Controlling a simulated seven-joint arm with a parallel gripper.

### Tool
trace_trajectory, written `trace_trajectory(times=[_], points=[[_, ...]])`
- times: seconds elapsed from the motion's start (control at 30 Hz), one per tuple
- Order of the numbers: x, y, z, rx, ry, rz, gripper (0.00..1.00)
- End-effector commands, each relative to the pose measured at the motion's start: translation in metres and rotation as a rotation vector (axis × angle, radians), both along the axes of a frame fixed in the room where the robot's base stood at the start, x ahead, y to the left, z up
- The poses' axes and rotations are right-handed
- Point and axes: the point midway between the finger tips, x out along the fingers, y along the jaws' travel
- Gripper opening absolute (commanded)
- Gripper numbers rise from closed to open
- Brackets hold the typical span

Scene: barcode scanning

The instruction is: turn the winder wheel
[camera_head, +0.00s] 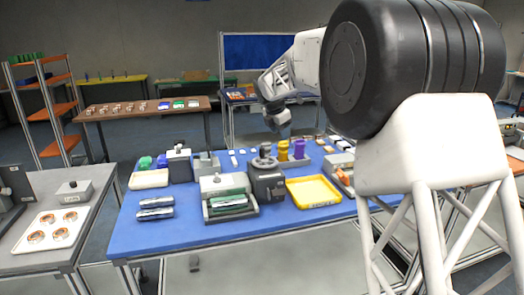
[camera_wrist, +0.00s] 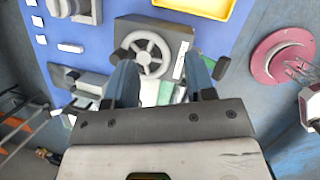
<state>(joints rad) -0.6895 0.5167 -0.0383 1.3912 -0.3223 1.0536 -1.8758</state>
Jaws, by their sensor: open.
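The winder is a dark grey box (camera_head: 267,186) with a spoked wheel (camera_head: 265,160) on top, standing near the middle of the blue table. My gripper (camera_head: 279,122) hangs above and beyond the winder in the head view. In the wrist view my gripper (camera_wrist: 165,68) is open, its fingers apart and empty. The left finger overlaps the wheel's lower left edge; I cannot tell the height between them.
A yellow tray (camera_head: 314,191) lies right of the winder, and a grey-green machine (camera_head: 226,199) stands left of it. Yellow and purple cylinders (camera_head: 299,148) stand behind. Dark-and-silver pieces (camera_head: 155,208) lie at the table's front left. The front edge strip is clear.

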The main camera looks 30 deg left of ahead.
Motion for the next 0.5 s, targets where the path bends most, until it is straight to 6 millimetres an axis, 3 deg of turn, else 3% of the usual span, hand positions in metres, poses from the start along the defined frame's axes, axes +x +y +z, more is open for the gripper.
trace_trajectory(times=[0.03, 0.2, 0.33, 0.5], points=[[0.001, 0.019, -0.008, -0.015, 0.000, 0.043, 0.50], [0.004, 0.067, -0.025, -0.062, -0.006, 0.171, 0.50], [0.004, 0.089, -0.033, -0.085, -0.008, 0.234, 0.50], [0.003, 0.102, -0.038, -0.099, -0.010, 0.271, 0.50]])
